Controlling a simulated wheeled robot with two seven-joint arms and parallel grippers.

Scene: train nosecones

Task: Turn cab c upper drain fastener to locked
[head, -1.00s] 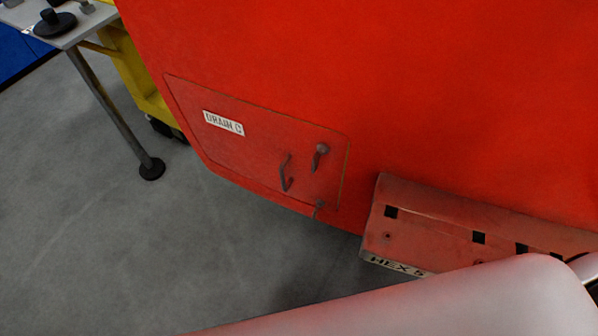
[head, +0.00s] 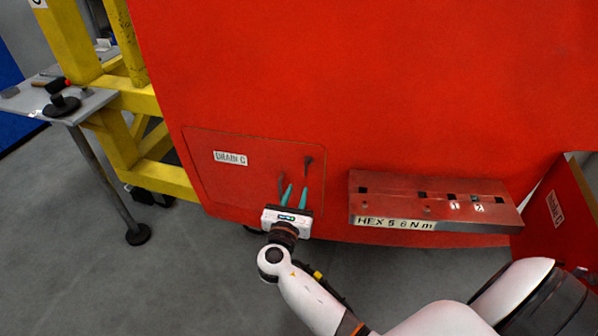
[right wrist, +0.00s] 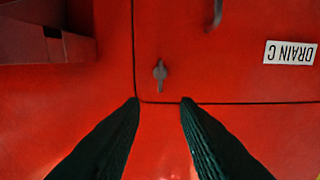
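The red drain panel (head: 240,180) labelled DRAIN C (head: 230,158) is flush in the red cab wall. Its upper fastener (head: 308,160), a small dark lever, sits near the panel's upper right corner and points roughly up and down. In the right wrist view, which is upside down, the fastener (right wrist: 160,72) lies beyond the gap between the fingertips, untouched. My right gripper (head: 297,187) is open and empty in front of the panel, below the fastener in the head view. The panel's lower right corner is hidden behind it. My left gripper is not in view.
A dark handle (head: 281,186) stands out just left of the fingers. A red shelf (head: 430,200) labelled HEX 5 6 N m juts out to the right. A yellow frame (head: 130,105) and a grey table (head: 85,105) stand at left.

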